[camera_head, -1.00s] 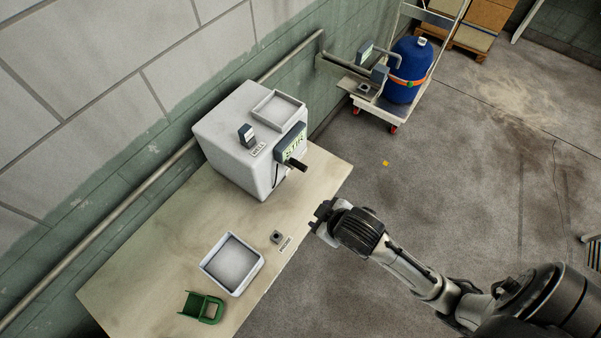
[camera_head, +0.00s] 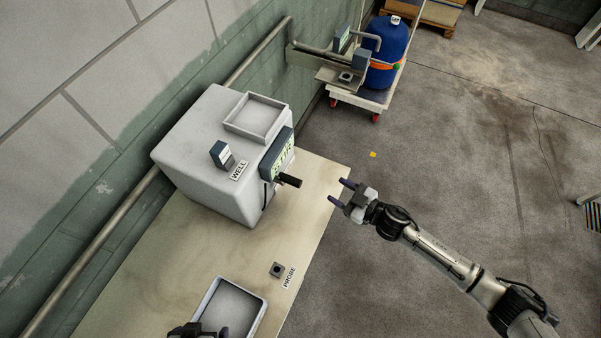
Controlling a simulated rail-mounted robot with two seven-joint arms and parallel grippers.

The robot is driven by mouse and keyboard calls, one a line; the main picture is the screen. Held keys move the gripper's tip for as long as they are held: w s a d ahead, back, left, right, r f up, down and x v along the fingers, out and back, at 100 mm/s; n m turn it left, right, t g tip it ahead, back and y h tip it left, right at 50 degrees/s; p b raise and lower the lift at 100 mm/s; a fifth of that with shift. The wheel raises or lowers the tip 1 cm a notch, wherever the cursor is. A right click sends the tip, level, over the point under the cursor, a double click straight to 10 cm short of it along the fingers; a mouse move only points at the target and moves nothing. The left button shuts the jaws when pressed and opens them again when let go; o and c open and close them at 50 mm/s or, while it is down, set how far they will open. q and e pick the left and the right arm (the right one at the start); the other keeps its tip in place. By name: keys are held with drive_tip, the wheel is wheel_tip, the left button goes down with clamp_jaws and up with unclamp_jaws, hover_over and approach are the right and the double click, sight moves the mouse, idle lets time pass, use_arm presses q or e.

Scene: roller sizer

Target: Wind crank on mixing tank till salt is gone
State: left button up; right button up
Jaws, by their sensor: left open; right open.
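The mixing tank (camera_head: 205,140) is a white box on the bench with a tray-like recess on top. A green-lit STIR panel (camera_head: 277,154) is on its right face, and the black crank handle (camera_head: 290,181) sticks out below it to the right. My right gripper (camera_head: 340,192) is open and empty, off to the right of the crank handle, with its fingers pointing toward it and a clear gap between. My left gripper (camera_head: 205,329) is open at the bottom edge, in front of the white tray, and partly cut off. I cannot make out any salt.
The bench (camera_head: 165,250) holds a white tray (camera_head: 256,307) and a small PROBE socket (camera_head: 277,270). A device beside the WELL label (camera_head: 222,154) sits on the tank. A blue drum (camera_head: 386,55) stands on a cart behind. The floor right of the bench is open.

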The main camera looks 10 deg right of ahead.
drive_tip(key=s+a+r+g+y, duration=0.1)
drive_tip(key=s+a+r+y, duration=0.1)
drive_tip(key=y, duration=0.1)
approach(282, 177)
drive_tip(key=shift+m+g, duration=0.3)
drive_tip(key=shift+g, duration=0.1)
drive_tip(key=x, duration=0.8)
drive_tip(key=shift+w+d+f, duration=0.3)
drive_tip(key=shift+w+f, duration=0.1)
drive_tip(key=shift+c, duration=0.3)
drive_tip(key=c, duration=0.9)
drive_tip(key=shift+o, duration=0.2)
drive_tip(key=shift+s+a+f+n, duration=0.3)
drive_tip(key=shift+s+n, duration=0.1)
drive_tip(key=shift+n, duration=0.75)
drive_tip(key=shift+s+a+f+n, duration=0.2)
drive_tip(key=shift+s+a+n, duration=0.15)
drive_tip(key=shift+n, duration=0.85)
drive_tip(key=shift+s+a+f+n, duration=0.25)
drive_tip(key=shift+s+n, duration=0.15)
drive_tip(key=shift+n, duration=0.75)
